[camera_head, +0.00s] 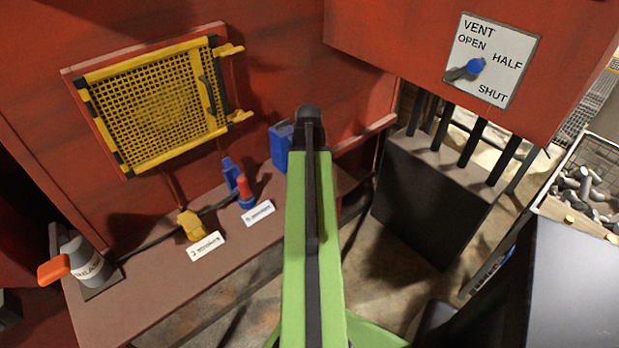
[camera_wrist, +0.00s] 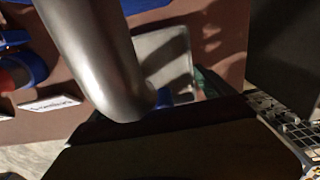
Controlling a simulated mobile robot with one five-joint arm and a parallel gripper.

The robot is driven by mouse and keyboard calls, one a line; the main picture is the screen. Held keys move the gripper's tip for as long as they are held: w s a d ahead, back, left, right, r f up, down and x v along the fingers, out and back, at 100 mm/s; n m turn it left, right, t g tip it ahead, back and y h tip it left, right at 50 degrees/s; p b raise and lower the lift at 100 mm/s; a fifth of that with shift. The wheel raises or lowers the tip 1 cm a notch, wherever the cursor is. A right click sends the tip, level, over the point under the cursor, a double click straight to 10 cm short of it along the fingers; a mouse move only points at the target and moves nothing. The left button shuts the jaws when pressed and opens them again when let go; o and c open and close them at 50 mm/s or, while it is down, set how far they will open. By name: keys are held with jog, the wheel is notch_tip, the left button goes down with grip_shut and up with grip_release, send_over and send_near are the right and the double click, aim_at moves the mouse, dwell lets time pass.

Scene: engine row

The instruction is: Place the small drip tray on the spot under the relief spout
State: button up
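In the wrist view a thick grey metal pipe (camera_wrist: 95,50), which looks like the relief spout, comes down close in front of the camera. Right of its lower end lies a pale grey, square, flat piece (camera_wrist: 168,52) with shadow bands across it. I cannot tell whether it is the drip tray or the marked spot. A dark shape (camera_wrist: 165,132), apparently part of my gripper, fills the lower middle. Its fingertips and anything between them are not clear. Small blue and green bits show just above its edge. In the head view my green arm hides this area.
The brown shelf (camera_head: 165,288) carries a grey bottle with an orange spout (camera_head: 78,262), a yellow fitting (camera_head: 191,226), a red and blue fitting (camera_head: 245,194) and a blue box (camera_head: 281,146). A dark box (camera_head: 425,200) stands right of my arm. The red vent housing overhangs there.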

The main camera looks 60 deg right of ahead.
jog(key=shift+o, duration=0.4)
jog(key=shift+r, duration=0.15)
notch_tip(320, 180, up, 12)
jog(key=p, duration=1.2)
